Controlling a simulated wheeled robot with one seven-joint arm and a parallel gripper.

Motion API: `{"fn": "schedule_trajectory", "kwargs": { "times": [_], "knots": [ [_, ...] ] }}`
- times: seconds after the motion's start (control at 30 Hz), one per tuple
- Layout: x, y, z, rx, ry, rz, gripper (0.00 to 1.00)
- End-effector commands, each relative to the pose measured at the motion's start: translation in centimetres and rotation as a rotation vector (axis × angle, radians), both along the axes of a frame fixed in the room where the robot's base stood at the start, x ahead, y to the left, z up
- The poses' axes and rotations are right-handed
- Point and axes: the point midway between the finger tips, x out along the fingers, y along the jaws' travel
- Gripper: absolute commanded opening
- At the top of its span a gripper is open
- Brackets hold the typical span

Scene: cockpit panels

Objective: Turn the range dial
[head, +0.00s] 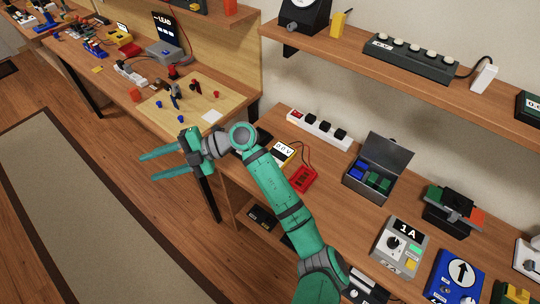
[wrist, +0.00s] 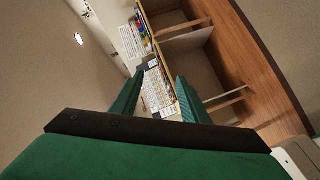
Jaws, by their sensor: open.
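A grey box (head: 401,247) with a "1A" display stands on the bench at the lower right in the head view. A round dial (head: 393,243) with a white pointer sits on its face, beside a green and an orange patch. No label reading "range" is legible. My gripper (head: 147,168) is open and empty, out over the floor left of the bench, far from the dial. In the wrist view my gripper (wrist: 157,92) shows two parted green fingers with nothing between them. The dial is not seen in that view.
A blue box with an arrow (head: 458,274) stands right of the grey box. An open grey case (head: 375,173), a yellow meter (head: 283,152), a red block (head: 302,179) and a power strip (head: 319,129) lie along the bench. A shelf (head: 420,85) overhangs the back.

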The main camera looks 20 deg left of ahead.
Motion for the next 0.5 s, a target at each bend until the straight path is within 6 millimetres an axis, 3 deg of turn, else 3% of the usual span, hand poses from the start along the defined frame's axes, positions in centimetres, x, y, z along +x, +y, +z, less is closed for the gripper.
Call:
{"fn": "schedule_trajectory", "kwargs": {
  "times": [0.27,0.4,0.5],
  "knots": [
    [8.4,-6.1,-6.0,-0.499,-0.203,-0.045,0.41],
    [13.7,-11.2,-7.4,-0.756,-0.291,-0.117,0.41],
    [17.4,-15.4,-7.4,-0.925,-0.345,-0.182,0.41]
  ]
}}
